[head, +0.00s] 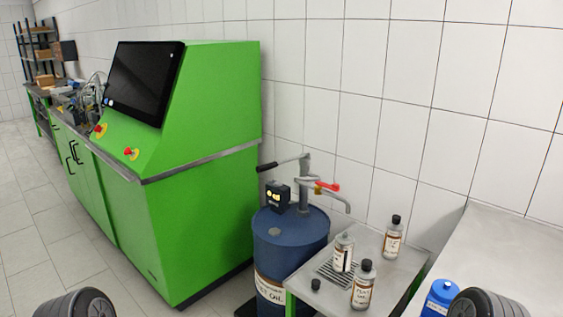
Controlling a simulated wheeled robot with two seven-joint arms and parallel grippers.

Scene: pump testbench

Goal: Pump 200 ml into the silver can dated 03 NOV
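Three silver cans with brown and white labels stand on a small metal side table (407,275). One can (343,254) stands on the dark drip grate without a black cap, roughly below the pump spout (337,199). A second can (362,286) with a black cap stands in front of it, and a third capped can (392,237) stands at the back right. The dates are too small to read. A loose black cap (316,285) lies at the table's left. The hand pump (304,180) with a black handle (283,163) sits on a blue drum (290,240). Neither gripper shows.
A red lever (328,186) is on the spout pipe, and a dark meter (278,196) with lit yellow marks is on the drum. A green testbench (205,160) stands left. A blue bottle (438,298) stands by a grey bench (500,250) at right.

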